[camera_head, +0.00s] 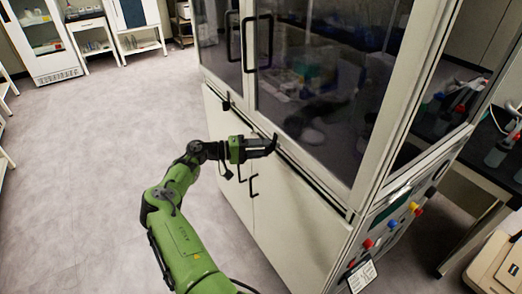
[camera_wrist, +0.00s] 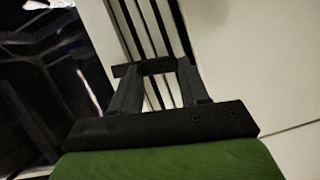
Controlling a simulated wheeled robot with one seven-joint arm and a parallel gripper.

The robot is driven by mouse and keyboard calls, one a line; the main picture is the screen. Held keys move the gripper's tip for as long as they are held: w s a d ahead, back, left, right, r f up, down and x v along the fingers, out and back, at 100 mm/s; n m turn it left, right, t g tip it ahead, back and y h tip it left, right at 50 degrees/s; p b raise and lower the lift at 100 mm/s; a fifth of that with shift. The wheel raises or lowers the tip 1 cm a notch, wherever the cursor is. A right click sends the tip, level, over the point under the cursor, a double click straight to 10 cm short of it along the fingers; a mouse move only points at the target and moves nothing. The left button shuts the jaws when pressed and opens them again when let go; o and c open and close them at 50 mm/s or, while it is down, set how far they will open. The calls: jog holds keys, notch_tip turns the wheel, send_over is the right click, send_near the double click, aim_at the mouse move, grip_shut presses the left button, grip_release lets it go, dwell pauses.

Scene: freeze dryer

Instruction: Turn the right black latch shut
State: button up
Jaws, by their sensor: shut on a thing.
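The freeze dryer's right black latch (camera_wrist: 157,66) shows in the wrist view as a short dark bar between my fingertips. My gripper (camera_head: 266,147) is at the ledge below the right glass door, with its fingers closed on the latch. In the wrist view, the two dark fingers of my gripper (camera_wrist: 156,74) stand on either side of the latch. In the head view the fingers and the latch merge into one dark shape, so the latch's exact angle is hard to tell. The left black latch (camera_head: 226,101) is farther along the same ledge.
The tall glass doors (camera_head: 310,85) look closed, with black handles (camera_head: 250,45) near their meeting edge. White lower cabinet doors (camera_head: 290,215) stand below my gripper. A control panel with coloured buttons (camera_head: 368,243) is at the right corner. The floor on the left is clear.

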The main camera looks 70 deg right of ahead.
jog(key=shift+f+n+g+b, duration=0.2)
jog(key=shift+n+g+b, duration=0.2)
jog(key=shift+n, duration=0.5)
jog(key=o, duration=1.1)
jog(key=shift+c, duration=0.2)
jog(key=shift+w, duration=0.1)
jog(key=b+v, duration=0.1)
jog(key=v, duration=1.4)
jog(key=shift+w+a, duration=0.2)
jog(key=shift+a, duration=0.1)
